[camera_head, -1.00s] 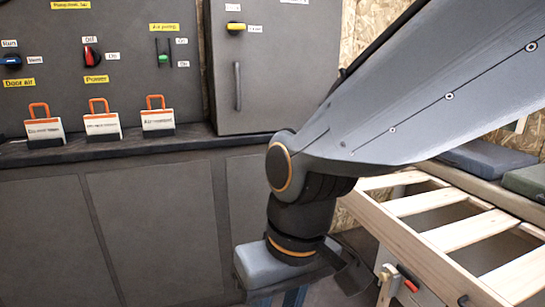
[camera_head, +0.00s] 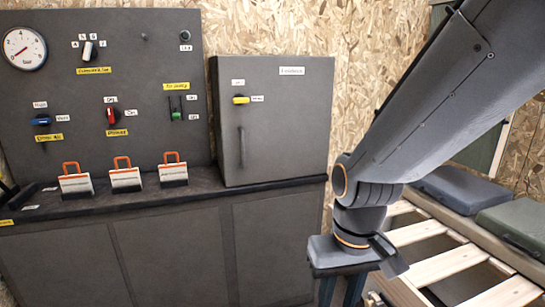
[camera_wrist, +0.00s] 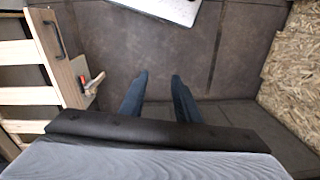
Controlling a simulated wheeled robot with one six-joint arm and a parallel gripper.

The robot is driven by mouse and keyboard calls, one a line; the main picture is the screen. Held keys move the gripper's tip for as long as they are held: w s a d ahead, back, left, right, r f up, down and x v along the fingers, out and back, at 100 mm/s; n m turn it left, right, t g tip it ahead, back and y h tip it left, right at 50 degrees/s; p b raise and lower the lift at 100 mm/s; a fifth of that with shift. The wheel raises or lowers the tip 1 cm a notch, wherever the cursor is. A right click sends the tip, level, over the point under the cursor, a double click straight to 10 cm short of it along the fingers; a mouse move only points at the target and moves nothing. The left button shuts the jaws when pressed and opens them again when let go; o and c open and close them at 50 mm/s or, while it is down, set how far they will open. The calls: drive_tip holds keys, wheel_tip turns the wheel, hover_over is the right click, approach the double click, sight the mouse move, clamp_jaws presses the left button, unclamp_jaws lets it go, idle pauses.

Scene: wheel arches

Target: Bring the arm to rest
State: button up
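My arm reaches in from the upper right in the head view and bends down at its wrist. My gripper (camera_head: 341,291) hangs at the end of it, its fingers running off the bottom of the picture. In the wrist view my gripper (camera_wrist: 159,80) shows two blue-grey fingers standing apart with nothing between them. The fingers touch nothing that I can see.
A grey cabinet (camera_head: 310,130) and a panel with gauge and knobs (camera_head: 140,60) stand over a dark counter (camera_head: 210,192) with several orange-handled tags (camera_head: 125,180). A slatted wooden frame (camera_head: 440,265) with cushions (camera_head: 460,190) lies right, close to my wrist.

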drive_tip(key=s+d+r+m+p, duration=0.1)
drive_tip(key=s+d+r+p, duration=0.1)
drive_tip(key=d+r+p, duration=0.5)
drive_tip(key=r+p, duration=0.1)
drive_tip(key=p, duration=0.2)
drive_tip(key=shift+d+r+m+h, duration=0.3)
drive_tip(key=shift+r+m, duration=0.1)
